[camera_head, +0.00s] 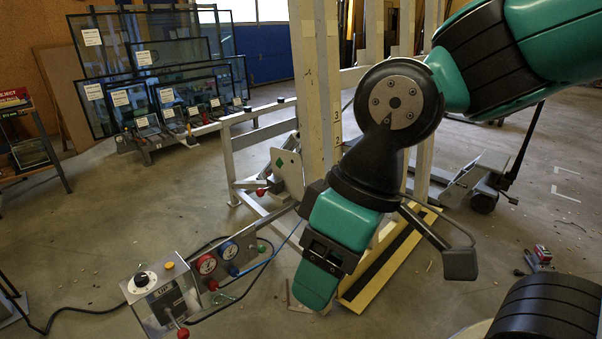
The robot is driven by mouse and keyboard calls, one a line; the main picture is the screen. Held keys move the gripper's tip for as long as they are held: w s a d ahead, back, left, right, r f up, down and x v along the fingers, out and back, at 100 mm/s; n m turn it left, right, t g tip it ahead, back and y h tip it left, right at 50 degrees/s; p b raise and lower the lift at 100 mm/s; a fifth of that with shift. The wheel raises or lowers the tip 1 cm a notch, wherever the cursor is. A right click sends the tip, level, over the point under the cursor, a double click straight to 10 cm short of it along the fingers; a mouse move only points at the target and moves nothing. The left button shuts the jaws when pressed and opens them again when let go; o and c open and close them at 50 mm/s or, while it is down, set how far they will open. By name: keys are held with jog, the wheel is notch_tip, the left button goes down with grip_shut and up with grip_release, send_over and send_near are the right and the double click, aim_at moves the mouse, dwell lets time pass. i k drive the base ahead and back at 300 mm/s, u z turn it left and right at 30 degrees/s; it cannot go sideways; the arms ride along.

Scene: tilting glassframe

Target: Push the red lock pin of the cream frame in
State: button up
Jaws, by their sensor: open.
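The cream frame (309,85) stands upright in the middle of the head view, partly hidden behind my arm. A small red knob (261,192), which looks like the lock pin, sits low on its left side, beside a pale plate with a green diamond. I cannot tell how far in the pin is. My gripper (317,286) points downward in front of the frame, right of and below the red knob in the picture and apart from it. It is open, with nothing seen in it; its fingertips are hard to make out.
A control box (160,300) with gauges, hoses and a red-tipped lever stands at lower left, on an arm reaching toward the frame. A rack of glass panes (150,65) is at back left. A yellow-black striped base (385,262) lies behind my gripper. Floor at left is mostly clear.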

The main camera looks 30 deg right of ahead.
aim_at(261, 193)
jog(key=z, duration=0.55)
jog(key=i, duration=1.15)
jog(key=u, duration=0.1)
